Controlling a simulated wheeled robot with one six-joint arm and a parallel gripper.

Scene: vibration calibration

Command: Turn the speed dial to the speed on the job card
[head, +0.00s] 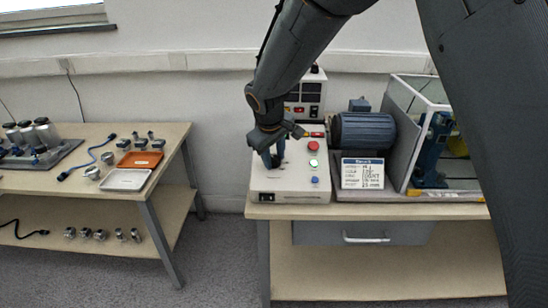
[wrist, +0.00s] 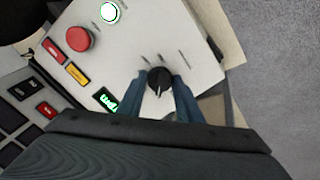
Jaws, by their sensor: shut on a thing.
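The speed dial (wrist: 159,82) is a black round knob with a light pointer line on the white control box (head: 283,181). In the wrist view my gripper (wrist: 160,88) has its blue fingers on both sides of the dial, shut on it.
A red button (head: 313,146), a lit green-white button (head: 313,163) and a blue button (head: 314,180) sit close right of my gripper. A blue motor (head: 364,130) and a clear-walled guard (head: 421,100) stand on the bench at right. Another table (head: 176,137) stands at left.

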